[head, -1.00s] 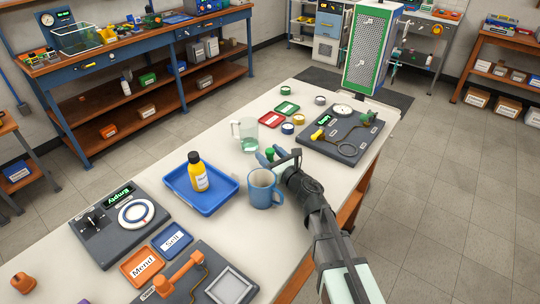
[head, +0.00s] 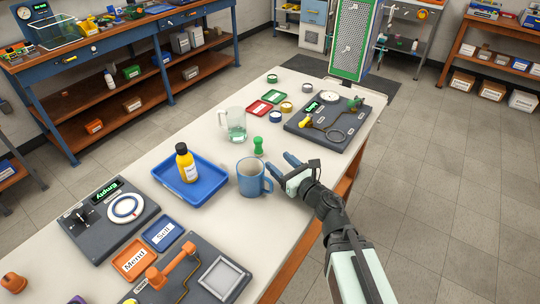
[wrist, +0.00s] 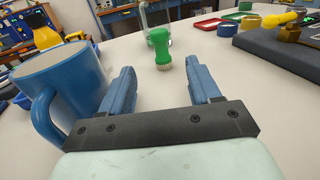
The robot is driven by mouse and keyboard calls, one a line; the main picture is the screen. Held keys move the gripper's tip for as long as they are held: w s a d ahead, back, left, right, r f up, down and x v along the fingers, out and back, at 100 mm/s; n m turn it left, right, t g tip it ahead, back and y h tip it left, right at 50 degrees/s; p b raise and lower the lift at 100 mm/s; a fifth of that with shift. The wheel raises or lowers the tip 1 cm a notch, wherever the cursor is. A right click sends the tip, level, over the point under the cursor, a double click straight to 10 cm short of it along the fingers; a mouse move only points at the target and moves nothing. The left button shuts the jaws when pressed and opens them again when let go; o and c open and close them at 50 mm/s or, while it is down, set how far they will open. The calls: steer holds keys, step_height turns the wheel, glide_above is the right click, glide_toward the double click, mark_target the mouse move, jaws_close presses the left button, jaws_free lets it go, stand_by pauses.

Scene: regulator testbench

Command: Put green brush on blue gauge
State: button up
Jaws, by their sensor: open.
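The green brush (head: 258,147) stands upright on the white bench, bristles down; it also shows in the wrist view (wrist: 160,47), ahead of my gripper and roughly centred between its fingers. My gripper (head: 287,163) is open and empty, low over the bench, with its blue fingers apart in the wrist view (wrist: 162,74). It is apart from the brush. The small round blue gauge (head: 275,117) lies beyond the brush, near the dark test board; it shows at the upper right in the wrist view (wrist: 228,29).
A blue mug (head: 250,179) stands close beside my gripper's left finger. A clear jug (head: 235,124) stands behind the brush. A yellow gauge (head: 286,107) and a red tray (head: 260,108) are near the blue gauge. A blue tray (head: 215,192) holds a yellow bottle (head: 186,163).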

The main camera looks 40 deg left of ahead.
mark_target(261, 145)
steer(key=shift+a, duration=0.1)
stand_by(0.3)
steer(key=x, duration=0.5)
steer(key=shift+w+r, duration=0.15)
steer(key=shift+x, duration=3.4)
jaws_close()
